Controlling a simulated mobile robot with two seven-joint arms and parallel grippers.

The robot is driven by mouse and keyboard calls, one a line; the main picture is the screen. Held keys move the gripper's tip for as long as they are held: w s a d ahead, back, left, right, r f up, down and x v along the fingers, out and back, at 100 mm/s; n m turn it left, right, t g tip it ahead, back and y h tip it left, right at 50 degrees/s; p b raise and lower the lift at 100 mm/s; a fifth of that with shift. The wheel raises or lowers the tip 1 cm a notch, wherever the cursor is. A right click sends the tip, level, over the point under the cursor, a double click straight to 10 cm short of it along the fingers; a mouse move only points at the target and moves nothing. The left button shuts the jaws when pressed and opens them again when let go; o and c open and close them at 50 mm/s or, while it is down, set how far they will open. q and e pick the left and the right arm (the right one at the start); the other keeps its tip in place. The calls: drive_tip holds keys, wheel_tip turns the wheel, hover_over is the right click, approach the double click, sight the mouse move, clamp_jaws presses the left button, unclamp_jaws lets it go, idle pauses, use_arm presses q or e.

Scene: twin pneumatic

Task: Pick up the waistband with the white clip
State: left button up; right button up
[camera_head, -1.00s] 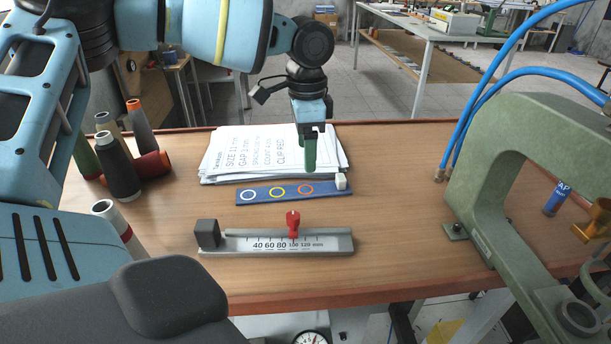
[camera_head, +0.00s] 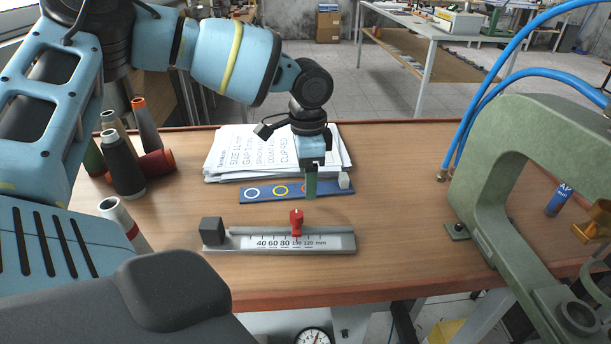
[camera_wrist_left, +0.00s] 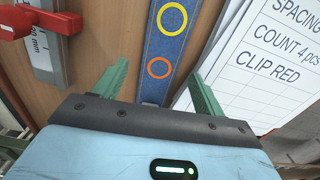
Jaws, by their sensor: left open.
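The waistband (camera_head: 265,193) is a dark blue strip with white, yellow and orange rings, lying on the table in front of the papers. The white clip (camera_head: 344,181) is at its right end in the head view. My left gripper (camera_head: 310,197) points down over the right part of the strip, close to the orange ring. In the left wrist view the green fingers (camera_wrist_left: 155,85) are spread and empty, with the strip (camera_wrist_left: 165,45) and its orange ring between them. My right gripper is out of view.
A metal ruler gauge (camera_head: 335,241) with a red slider (camera_head: 297,223) lies in front of the strip. Printed papers (camera_head: 225,165) lie behind it. Thread spools (camera_head: 122,165) stand at the left. A green press (camera_head: 480,165) with blue hoses stands at the right.

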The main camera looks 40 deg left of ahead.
use_arm(q)
drive_tip(key=shift+f, duration=0.6)
drive_tip(key=c, duration=1.1)
drive_tip(key=shift+r, duration=5)
